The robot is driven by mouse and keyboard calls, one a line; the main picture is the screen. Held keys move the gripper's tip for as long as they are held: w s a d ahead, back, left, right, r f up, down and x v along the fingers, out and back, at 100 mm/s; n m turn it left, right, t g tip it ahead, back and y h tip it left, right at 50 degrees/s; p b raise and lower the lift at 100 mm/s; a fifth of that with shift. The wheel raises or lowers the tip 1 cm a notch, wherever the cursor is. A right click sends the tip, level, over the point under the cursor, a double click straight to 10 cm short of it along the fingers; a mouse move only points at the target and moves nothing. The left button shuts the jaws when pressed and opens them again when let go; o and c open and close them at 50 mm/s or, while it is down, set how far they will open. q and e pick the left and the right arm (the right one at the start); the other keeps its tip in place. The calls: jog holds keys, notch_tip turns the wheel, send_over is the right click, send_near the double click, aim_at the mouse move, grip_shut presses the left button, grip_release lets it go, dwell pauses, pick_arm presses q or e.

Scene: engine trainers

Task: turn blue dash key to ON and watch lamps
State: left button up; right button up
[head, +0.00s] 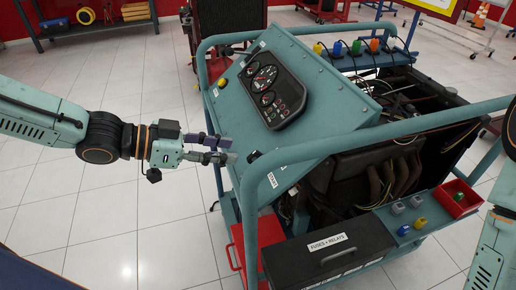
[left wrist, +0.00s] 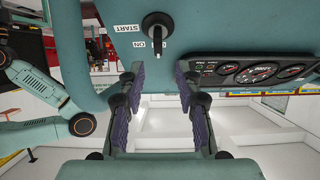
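The teal engine trainer's sloped dash panel (head: 325,105) carries a black gauge cluster (head: 281,112) with dials and small lamps; I cannot tell whether any is lit. In the left wrist view the cluster (left wrist: 262,71) is at right. A dark key switch (left wrist: 157,27) stands on the teal panel at top centre, beside START and ON labels; its key looks black. In the head view a dark knob (head: 253,156), seemingly this key, is at the panel's near left edge. My left gripper (head: 222,149) is open and empty, just left of it and apart. My right gripper is out of sight.
Teal tube rails (head: 258,185) frame the trainer close to my left gripper. A black fuses and relays box (head: 328,252) and a red tray (head: 457,199) sit at the near side. Tiled floor at left is clear.

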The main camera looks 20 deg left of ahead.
aim_at(253, 154)
pick_arm(q)
jog(key=b+x, duration=0.2)
jog(key=b, duration=0.1)
jog(key=shift+d+f, duration=0.15)
jog(key=shift+f, duration=0.2)
jog(key=shift+w+d+f+b, duration=0.1)
jog(key=shift+w+d+b, duration=0.05)
jog(key=shift+d+b, duration=0.35)
jog(key=shift+w+d+f+b, duration=0.1)
jog(key=shift+w+d+b, duration=0.1)
jog(key=shift+d+b, duration=0.3)
jog(key=shift+w+d+f+b, duration=0.15)
jog(key=shift+w+d+b, duration=0.05)
jog(key=shift+b, duration=0.1)
jog(key=shift+w+d+f+b, duration=0.4)
jog(key=shift+w+d+b, duration=0.15)
jog(key=shift+w, duration=0.1)
jog(key=shift+w+d, duration=0.1)
jog(key=shift+d, duration=0.3)
jog(key=shift+w+a, duration=0.1)
grip_shut()
